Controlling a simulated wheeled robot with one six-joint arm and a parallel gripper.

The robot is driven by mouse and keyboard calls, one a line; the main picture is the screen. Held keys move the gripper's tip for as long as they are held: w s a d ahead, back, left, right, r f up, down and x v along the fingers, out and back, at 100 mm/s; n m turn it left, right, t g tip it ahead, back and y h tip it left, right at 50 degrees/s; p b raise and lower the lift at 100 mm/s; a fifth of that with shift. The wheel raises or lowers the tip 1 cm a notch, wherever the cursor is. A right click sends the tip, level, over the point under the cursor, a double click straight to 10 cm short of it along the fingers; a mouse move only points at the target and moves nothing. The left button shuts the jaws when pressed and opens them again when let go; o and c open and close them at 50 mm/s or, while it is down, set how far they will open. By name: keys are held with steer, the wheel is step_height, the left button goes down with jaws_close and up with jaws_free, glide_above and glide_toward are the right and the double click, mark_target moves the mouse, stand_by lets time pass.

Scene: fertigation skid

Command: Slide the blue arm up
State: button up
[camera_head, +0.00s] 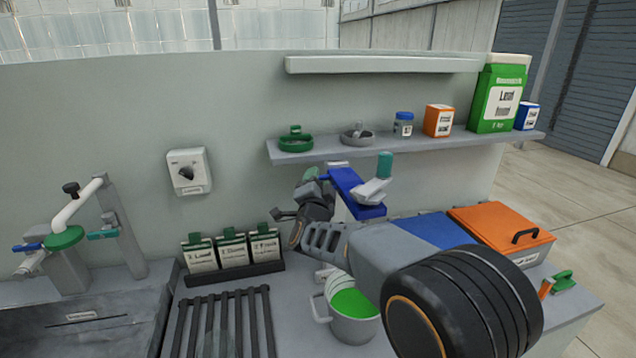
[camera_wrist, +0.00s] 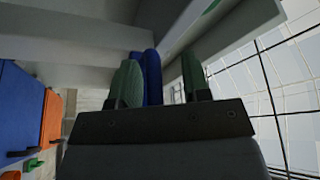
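The blue arm (camera_head: 346,180) is a short bar in front of the wall, just below the shelf; a pale grey piece (camera_head: 371,192) and a teal cylinder (camera_head: 385,164) sit at it. My gripper is at its left end in the head view, where its fingers are partly hidden. In the wrist view my gripper (camera_wrist: 161,82) has two green-padded fingers apart, with the blue arm (camera_wrist: 152,78) between them. It is close to the left finger, contact unclear, and a clear gap shows before the right finger.
The shelf (camera_head: 440,143) is close above, holding a green box (camera_head: 498,98), an orange box (camera_head: 438,120) and small dishes. Below are a bucket of green liquid (camera_head: 353,306), a slatted rack (camera_head: 222,325) and seed packets (camera_head: 233,252). An orange-lidded box (camera_head: 500,228) stands right.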

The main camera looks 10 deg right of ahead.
steer(key=shift+r, duration=0.15)
steer(key=shift+s+f, duration=0.25)
steer(key=shift+s, duration=0.25)
steer(key=b+v, duration=0.3)
steer(key=v, duration=1)
steer(key=shift+b, duration=0.4)
steer(key=shift+w+f, duration=0.1)
steer(key=shift+f, duration=0.05)
